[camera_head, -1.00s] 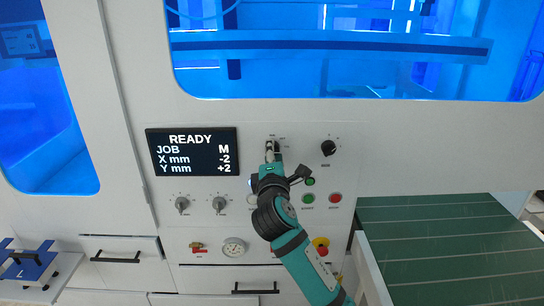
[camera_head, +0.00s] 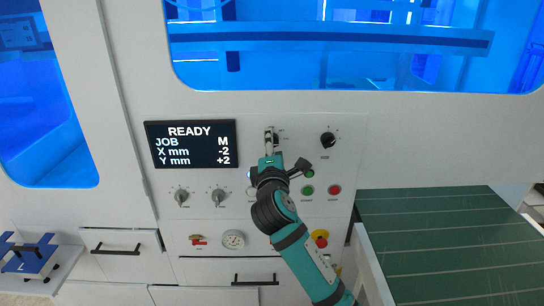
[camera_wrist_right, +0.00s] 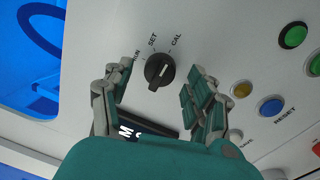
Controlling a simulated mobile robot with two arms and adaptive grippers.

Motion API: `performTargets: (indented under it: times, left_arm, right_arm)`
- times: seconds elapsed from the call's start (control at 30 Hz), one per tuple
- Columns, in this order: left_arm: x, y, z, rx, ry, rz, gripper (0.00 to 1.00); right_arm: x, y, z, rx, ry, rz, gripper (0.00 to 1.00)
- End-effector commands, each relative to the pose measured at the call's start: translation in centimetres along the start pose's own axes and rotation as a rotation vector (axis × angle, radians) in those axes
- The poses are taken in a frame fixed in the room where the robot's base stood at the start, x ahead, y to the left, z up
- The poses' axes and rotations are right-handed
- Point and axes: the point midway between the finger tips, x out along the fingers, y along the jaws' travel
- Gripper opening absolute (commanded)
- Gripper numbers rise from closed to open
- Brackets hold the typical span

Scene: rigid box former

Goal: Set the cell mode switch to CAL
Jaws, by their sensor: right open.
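The cell mode switch is a black rotary knob (camera_wrist_right: 159,71) on the white panel, with RUN, SET and CAL printed around it in the right wrist view. I cannot tell for sure which label its pale mark points to. In the head view the switch (camera_head: 270,136) is partly hidden by my gripper. My right gripper (camera_wrist_right: 160,88) is open, with one finger on each side of the knob and a visible gap on both sides. It also shows in the head view (camera_head: 271,153), just below the switch. My left gripper is out of view.
A display (camera_head: 191,144) reads READY, JOB M, X -2, Y +2. Another black knob (camera_head: 328,140) is to the right. Green (camera_head: 308,190) and red (camera_head: 334,190) buttons are below it. A blue RESET button (camera_wrist_right: 271,107) lies close to my right finger.

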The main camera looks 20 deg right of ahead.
Motion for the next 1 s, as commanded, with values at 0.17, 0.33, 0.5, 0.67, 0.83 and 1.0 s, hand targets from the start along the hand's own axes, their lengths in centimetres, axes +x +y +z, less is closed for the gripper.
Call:
performTargets:
  times: [0.17, 0.33, 0.5, 0.67, 0.83, 1.0]
  left_arm:
    - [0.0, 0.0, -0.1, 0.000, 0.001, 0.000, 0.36]
    - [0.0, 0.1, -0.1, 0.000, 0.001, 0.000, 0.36]
    - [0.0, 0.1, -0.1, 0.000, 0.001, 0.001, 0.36]
    - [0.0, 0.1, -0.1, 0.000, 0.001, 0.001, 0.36]
    - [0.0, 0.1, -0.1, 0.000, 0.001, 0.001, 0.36]
    - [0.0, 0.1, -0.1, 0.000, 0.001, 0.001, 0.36]
  right_arm:
    - [-2.9, -0.1, -0.1, 0.002, 0.002, -0.001, 0.58]
    - [-6.7, -0.1, -0.1, 0.002, 0.003, -0.003, 0.58]
    - [-9.7, -0.2, -0.1, 0.001, 0.002, -0.003, 0.58]
    - [-11.2, -0.1, 0.0, 0.000, 0.001, -0.003, 0.58]
    - [-11.6, -0.1, 0.0, 0.000, 0.000, -0.003, 0.58]
    - [-11.6, -0.1, 0.0, 0.000, 0.000, -0.003, 0.58]
